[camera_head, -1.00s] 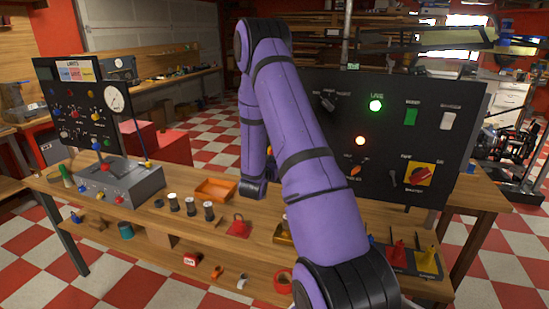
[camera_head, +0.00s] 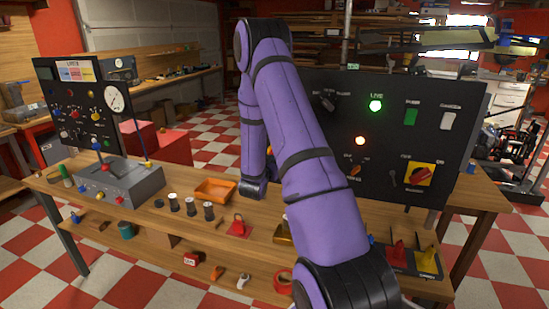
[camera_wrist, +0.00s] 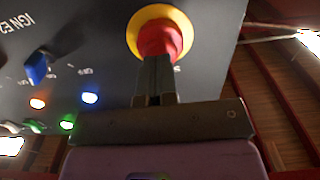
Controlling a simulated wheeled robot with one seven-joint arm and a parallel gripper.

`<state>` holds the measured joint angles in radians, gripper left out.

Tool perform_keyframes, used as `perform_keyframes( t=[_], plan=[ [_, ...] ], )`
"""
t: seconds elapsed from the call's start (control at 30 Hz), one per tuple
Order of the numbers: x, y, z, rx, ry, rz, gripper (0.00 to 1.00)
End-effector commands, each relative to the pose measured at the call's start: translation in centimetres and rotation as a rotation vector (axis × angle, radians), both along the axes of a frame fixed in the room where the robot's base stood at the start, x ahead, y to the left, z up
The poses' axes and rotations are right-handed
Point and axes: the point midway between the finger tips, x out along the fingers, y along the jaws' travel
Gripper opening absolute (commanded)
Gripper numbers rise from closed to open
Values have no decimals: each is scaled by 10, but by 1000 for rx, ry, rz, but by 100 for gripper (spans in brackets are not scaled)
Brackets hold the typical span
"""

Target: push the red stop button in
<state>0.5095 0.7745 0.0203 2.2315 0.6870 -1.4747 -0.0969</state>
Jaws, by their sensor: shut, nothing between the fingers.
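The red stop button (camera_wrist: 160,40) sits in a yellow ring (camera_wrist: 134,30) on a dark panel (camera_wrist: 95,45), in the upper middle of the wrist view. My gripper (camera_wrist: 157,62) is shut and empty, with its fingertips at the lower edge of the button in the picture. The fingertips overlap the button, so I cannot tell whether they touch it or how far in it is. In the head view the button is not visible and my purple arm hides my gripper.
Beside the button are a blue switch (camera_wrist: 37,68) and lit orange, green and blue lamps (camera_wrist: 90,98). On the wooden bench (camera_head: 185,235) stand an orange tray (camera_head: 215,190), a grey control box (camera_head: 120,183) and a large black panel (camera_head: 440,95) at the right.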

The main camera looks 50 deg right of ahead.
Motion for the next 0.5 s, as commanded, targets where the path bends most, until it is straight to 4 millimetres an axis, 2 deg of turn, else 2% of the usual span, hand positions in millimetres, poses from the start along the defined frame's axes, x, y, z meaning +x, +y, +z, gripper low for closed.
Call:
perform_keyframes(
  t=[0.5],
  plan=[
    [2, -5, 0, 0, 0, 0, 0]
  ],
)
